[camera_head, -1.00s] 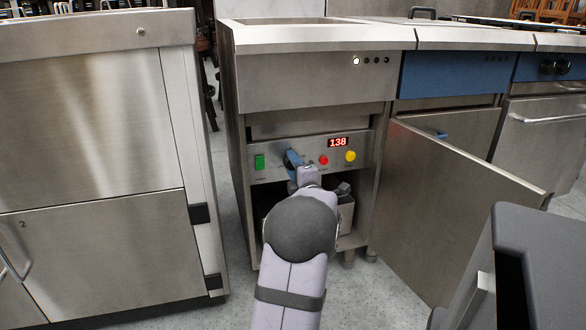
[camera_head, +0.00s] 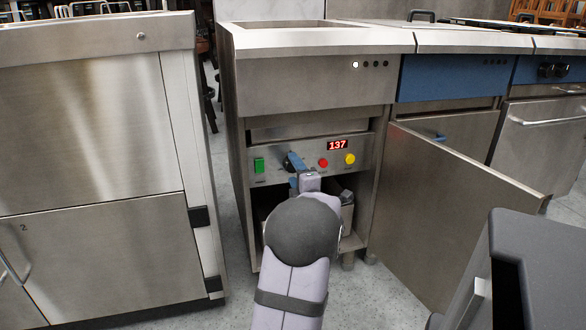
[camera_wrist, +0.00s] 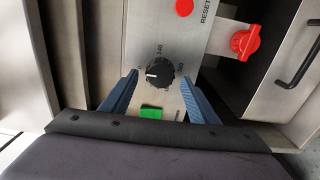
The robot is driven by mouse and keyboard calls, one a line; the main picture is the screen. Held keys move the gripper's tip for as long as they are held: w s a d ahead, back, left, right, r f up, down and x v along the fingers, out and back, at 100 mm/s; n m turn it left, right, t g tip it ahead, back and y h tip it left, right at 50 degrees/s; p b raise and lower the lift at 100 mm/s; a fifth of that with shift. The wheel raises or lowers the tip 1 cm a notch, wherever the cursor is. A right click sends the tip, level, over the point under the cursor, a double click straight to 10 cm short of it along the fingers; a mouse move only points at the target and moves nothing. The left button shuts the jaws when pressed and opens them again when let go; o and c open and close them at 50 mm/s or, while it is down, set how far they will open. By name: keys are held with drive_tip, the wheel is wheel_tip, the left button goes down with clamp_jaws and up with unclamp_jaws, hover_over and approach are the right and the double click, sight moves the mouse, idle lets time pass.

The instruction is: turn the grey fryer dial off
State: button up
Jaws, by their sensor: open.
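The dark grey fryer dial (camera_head: 294,162) is on the steel control panel inside the open fryer cabinet. In the wrist view the dial (camera_wrist: 160,73) lies just ahead of and between my fingertips, with its white pointer line toward the left of the picture. My gripper (camera_wrist: 158,80) is open, one blue finger on each side, with a gap between each finger and the dial in the picture. In the head view my gripper (camera_head: 296,181) is just below the dial, partly hidden by my wrist.
A green switch (camera_head: 259,165) is left of the dial; a red button (camera_head: 323,163) and yellow button (camera_head: 349,159) are right, under a red display (camera_head: 338,145) reading 137. A red valve handle (camera_wrist: 246,42) shows in the wrist view. The open cabinet door (camera_head: 455,205) stands at right.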

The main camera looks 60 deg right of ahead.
drive_tip(key=shift+p+v, duration=0.85)
drive_tip(key=shift+v, duration=1.9)
